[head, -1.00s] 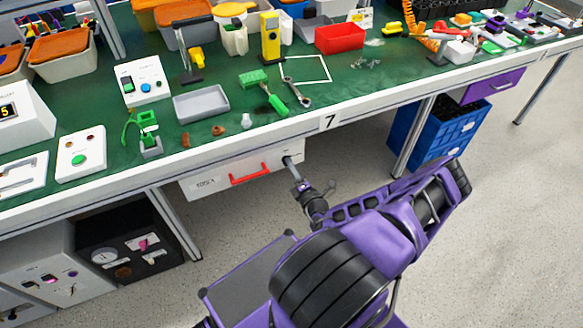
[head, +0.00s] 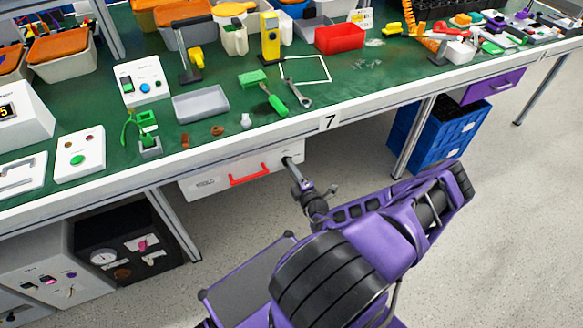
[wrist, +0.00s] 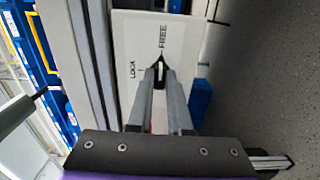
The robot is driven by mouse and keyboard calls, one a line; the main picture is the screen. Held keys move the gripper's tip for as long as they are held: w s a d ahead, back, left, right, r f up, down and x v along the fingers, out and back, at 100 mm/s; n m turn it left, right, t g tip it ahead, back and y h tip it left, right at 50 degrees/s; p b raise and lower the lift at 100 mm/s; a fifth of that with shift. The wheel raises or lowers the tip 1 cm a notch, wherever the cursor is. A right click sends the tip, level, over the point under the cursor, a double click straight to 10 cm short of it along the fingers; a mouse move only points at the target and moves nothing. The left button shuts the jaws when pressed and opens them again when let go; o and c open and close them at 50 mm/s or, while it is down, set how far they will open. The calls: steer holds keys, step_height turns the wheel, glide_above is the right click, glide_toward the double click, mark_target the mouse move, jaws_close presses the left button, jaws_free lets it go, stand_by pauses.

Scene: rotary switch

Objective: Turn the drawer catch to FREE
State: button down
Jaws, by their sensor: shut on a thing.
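The white drawer (head: 215,182) with a red handle (head: 249,174) hangs under the bench top and looks closed. The drawer catch (wrist: 160,72) is a small dark knob on its front, between the printed words LOCK and FREE in the wrist view. Its dark tip points up toward FREE and seems in line with that word. My gripper (wrist: 160,82) is shut on the knob, a finger on each side. In the head view my gripper (head: 289,166) meets the drawer front at its right end. The fingers hide part of the knob.
The bench edge (head: 330,122) runs just above the drawer. Blue bins (head: 440,135) and a bench leg (head: 413,140) stand to the right. A black unit (head: 130,245) stands below left. Open floor lies to the right of my arm.

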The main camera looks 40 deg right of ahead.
steer(key=c, duration=0.8)
jaws_free()
steer(key=shift+c, duration=0.2)
steer(key=shift+s, duration=0.1)
steer(key=p+v, duration=0.1)
steer(key=v, duration=1.6)
steer(key=shift+s, duration=0.1)
